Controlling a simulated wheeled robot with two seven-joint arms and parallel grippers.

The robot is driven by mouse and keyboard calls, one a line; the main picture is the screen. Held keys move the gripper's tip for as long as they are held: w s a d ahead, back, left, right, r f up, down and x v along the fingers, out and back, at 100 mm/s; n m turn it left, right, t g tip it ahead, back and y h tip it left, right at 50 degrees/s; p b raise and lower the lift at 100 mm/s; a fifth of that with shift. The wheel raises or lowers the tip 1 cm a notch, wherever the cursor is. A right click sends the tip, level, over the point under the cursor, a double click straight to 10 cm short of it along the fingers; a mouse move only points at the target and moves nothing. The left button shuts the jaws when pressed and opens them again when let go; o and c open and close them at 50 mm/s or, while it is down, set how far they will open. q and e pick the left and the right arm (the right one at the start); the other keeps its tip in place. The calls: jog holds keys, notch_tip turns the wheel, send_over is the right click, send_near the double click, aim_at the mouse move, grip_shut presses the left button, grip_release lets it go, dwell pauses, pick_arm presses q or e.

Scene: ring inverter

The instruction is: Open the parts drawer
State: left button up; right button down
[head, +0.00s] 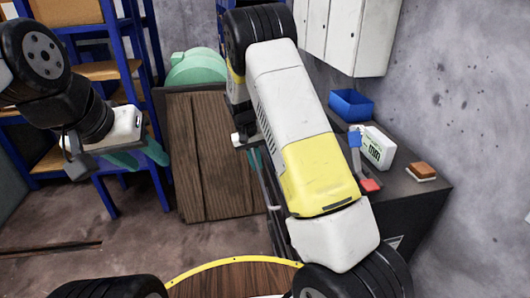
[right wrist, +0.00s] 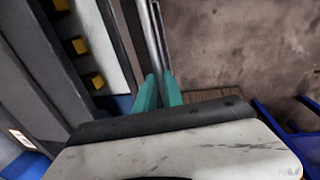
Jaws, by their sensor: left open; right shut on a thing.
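The parts drawer (right wrist: 122,35) shows in the right wrist view as a dark front panel with a pale interior behind it, so it stands at least partly open. Several yellow blocks (right wrist: 79,46) lie inside. Its long metal bar handle (right wrist: 154,32) runs along the front. My right gripper (right wrist: 158,90) is shut on this handle with its teal fingers. In the head view my right gripper (head: 255,160) is beside the dark bench, and my right arm hides most of the drawer. My left gripper (head: 140,158) is open and empty at the left, away from the drawer.
The dark workbench (head: 421,205) carries a blue bin (head: 351,105), a white box (head: 378,147) and a brown block (head: 422,170). A wooden panel (head: 210,155) and blue shelving (head: 142,60) stand behind. A round wooden tabletop (head: 235,281) is at the front.

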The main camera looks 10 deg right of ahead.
jog(key=a, duration=2.2)
jog(key=shift+s+a, duration=0.15)
jog(key=shift+s, duration=0.25)
jog(key=c, duration=1.5)
grip_release()
jog(key=shift+a+r, duration=0.25)
jog(key=shift+r, duration=1.05)
jog(key=shift+a+r, duration=0.25)
jog(key=shift+r, duration=1.05)
jog(key=shift+a+r, duration=0.25)
jog(key=shift+r, duration=1.05)
